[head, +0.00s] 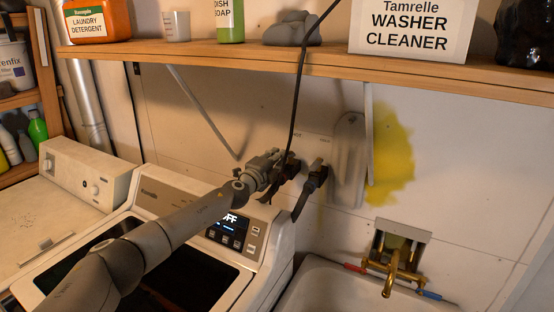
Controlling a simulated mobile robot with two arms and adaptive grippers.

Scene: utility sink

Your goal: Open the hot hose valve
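Two hose valves with dark hoses are on the wall behind the washer. The left valve (293,163) is partly hidden behind my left gripper. The right valve (317,170) shows more clearly, with its dark hose hanging down. My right gripper is not in view.
A wooden shelf (270,58) with bottles and boxes runs above the valves. A black cable (299,90) hangs down to the left valve. The washer (262,222) stands below, and a sink (335,290) with a brass faucet (393,267) is at the right.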

